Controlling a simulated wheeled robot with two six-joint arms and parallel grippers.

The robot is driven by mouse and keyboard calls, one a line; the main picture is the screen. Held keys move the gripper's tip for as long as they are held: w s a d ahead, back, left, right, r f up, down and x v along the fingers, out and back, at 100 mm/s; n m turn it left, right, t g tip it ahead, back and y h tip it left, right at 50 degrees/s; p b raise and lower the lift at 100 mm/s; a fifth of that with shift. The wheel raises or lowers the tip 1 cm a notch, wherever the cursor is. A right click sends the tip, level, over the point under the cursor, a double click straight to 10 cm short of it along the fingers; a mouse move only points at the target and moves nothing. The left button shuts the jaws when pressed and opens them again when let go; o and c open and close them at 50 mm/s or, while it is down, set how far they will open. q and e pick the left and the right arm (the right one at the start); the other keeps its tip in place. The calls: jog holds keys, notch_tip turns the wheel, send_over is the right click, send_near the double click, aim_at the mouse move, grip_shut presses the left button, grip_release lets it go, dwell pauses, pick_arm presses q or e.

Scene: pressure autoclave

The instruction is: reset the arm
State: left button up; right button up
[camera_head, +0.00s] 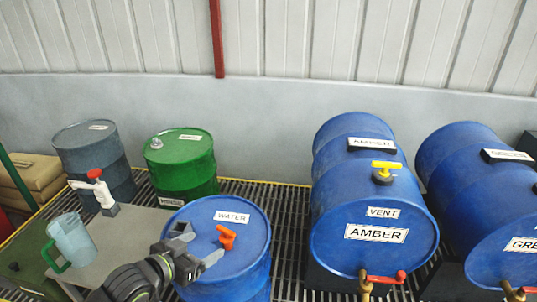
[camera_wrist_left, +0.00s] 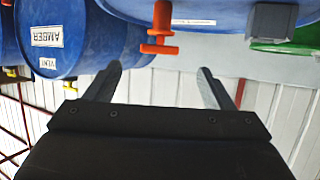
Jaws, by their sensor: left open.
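My left arm (camera_head: 135,283) comes in from the bottom of the head view. Its gripper (camera_head: 205,243) is open and empty at the near left side of the blue WATER drum (camera_head: 225,268). The fingers point towards the orange valve handle (camera_head: 226,236) on the drum's top, with a gap between them and it. In the left wrist view, which is upside down, the fingers (camera_wrist_left: 158,78) are spread with nothing between them. The orange handle (camera_wrist_left: 160,28) shows beyond them. My right gripper is not in view.
A lying AMBER drum (camera_head: 375,232) with a yellow vent handle (camera_head: 386,166) and red tap stands right, another blue drum (camera_head: 465,165) beyond it. Green (camera_head: 182,165) and grey drums stand behind. A jug (camera_head: 72,238) and red-white bottle (camera_head: 100,188) stand left. Open grating separates the drums.

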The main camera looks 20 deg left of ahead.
pick_arm(q)
jog(key=s+d+f+n+g+y, duration=0.1)
jog(key=s+d+f+g+y, duration=0.1)
jog(key=s+f+g, duration=0.6)
jog(key=s+d+f+n+g+y, duration=0.15)
jog(key=s+f, duration=0.25)
jog(key=s, duration=0.8)
notch_tip(320, 180, down, 24)
jog(key=a+f+g, duration=0.1)
jog(key=a+g, duration=0.1)
jog(key=s+d+f, duration=0.1)
jog(key=s+f, duration=1.4)
jog(key=shift+s+d+g, duration=0.15)
jog(key=shift+d+g, duration=0.15)
jog(key=shift+g, duration=0.05)
